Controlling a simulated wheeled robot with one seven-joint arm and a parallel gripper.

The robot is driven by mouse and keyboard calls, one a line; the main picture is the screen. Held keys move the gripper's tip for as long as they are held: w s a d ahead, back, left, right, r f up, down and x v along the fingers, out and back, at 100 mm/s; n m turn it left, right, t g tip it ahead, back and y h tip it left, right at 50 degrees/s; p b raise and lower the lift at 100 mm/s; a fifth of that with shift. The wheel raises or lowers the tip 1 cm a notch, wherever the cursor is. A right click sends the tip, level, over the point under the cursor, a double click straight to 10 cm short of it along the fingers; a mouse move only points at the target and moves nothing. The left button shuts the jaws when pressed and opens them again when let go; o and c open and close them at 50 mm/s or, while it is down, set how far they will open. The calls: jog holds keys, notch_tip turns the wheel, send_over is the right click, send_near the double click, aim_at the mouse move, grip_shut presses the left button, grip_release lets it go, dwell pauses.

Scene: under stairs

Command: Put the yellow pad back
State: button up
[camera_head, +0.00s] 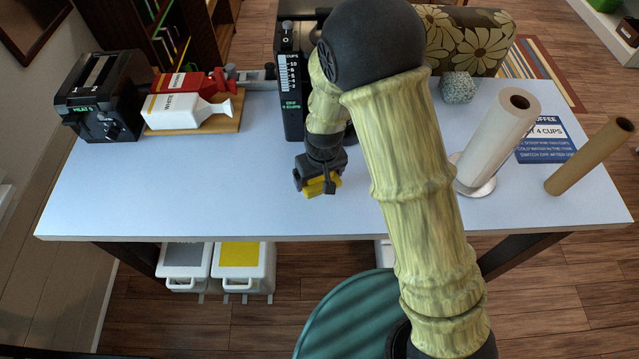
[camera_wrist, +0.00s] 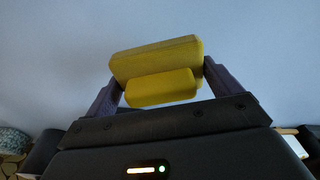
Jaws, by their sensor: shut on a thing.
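My gripper (camera_head: 320,184) is above the front middle of the white table (camera_head: 220,195). It is shut on the yellow pad (camera_head: 316,187), which shows as a small yellow strip between the fingers. In the wrist view the yellow pad (camera_wrist: 155,60) is a long block with a smaller yellow block (camera_wrist: 160,88) on its near side, between the two dark fingers. The pale tabletop fills the background there. I cannot tell whether the pad touches the table. Below the table stand two white bins, one with a grey top (camera_head: 187,254) and one with a yellow top (camera_head: 241,253).
A black toaster (camera_head: 103,95) and bread board with red and white cartons (camera_head: 188,111) stand at the left. A black coffee machine (camera_head: 291,85) is behind my gripper. A paper roll (camera_head: 497,140), brown tube (camera_head: 590,155) and blue sign (camera_head: 545,138) are at the right. The table's front left is clear.

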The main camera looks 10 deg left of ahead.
aim_at(319, 186)
jog(key=shift+f+p, duration=0.35)
jog(key=shift+f, duration=1.7)
jog(key=shift+f, duration=0.2)
jog(key=o, duration=0.7)
jog(key=shift+r, duration=0.1)
jog(key=r, duration=0.4)
jog(key=r+b, duration=0.1)
jog(key=r, duration=0.3)
jog(key=s+d+r+b, duration=0.1)
jog(key=r, duration=0.3)
jog(key=shift+s+r, duration=0.1)
